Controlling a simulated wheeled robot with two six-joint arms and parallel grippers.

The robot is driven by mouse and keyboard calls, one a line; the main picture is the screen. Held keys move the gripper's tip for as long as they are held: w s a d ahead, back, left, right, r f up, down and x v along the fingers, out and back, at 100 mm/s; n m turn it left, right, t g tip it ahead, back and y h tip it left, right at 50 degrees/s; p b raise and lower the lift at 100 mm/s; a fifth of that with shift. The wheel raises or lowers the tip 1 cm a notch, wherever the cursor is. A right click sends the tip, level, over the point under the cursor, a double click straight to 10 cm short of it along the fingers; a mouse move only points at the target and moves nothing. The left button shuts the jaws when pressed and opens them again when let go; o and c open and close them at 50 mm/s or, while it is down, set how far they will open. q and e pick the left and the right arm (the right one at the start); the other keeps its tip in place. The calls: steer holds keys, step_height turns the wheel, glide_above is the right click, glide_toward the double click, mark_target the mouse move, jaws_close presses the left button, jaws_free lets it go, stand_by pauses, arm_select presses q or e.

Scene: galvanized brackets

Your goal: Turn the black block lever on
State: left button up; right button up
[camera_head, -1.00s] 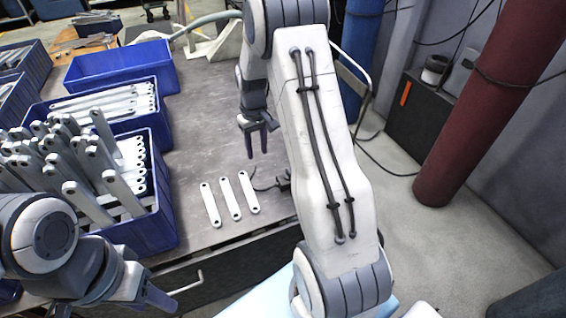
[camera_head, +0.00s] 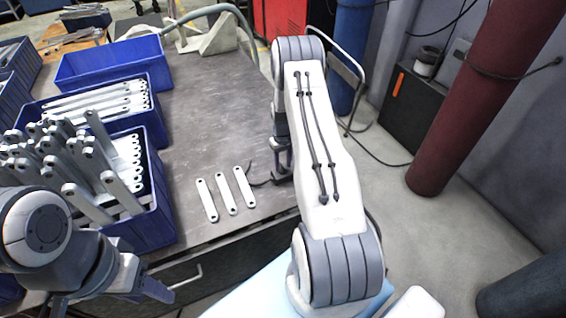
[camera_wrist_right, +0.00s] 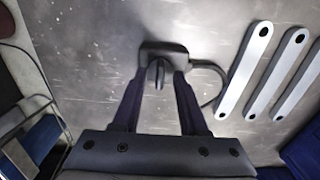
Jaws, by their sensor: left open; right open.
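The black block (camera_wrist_right: 178,54) sits on the metal worktop, with a raised dark lever (camera_wrist_right: 159,72) on it and a cable leaving its right side. In the right wrist view my right gripper (camera_wrist_right: 159,85) is open, its two fingers on either side of the lever; I cannot tell whether they touch it. In the head view the right gripper (camera_head: 283,155) is partly hidden by my right arm, close to where the cable ends, and the block is largely hidden. My left gripper (camera_head: 108,298) is open and empty at the lower left, away from the block.
Three pale brackets (camera_head: 226,194) lie side by side on the worktop (camera_head: 205,120), left of the block. Blue crates (camera_head: 150,222) filled with brackets stand at the left, with an empty blue bin (camera_head: 112,64) behind. The worktop between is clear.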

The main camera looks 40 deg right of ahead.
steer(key=shift+f, duration=0.2)
steer(key=shift+c, duration=0.3)
jaws_close()
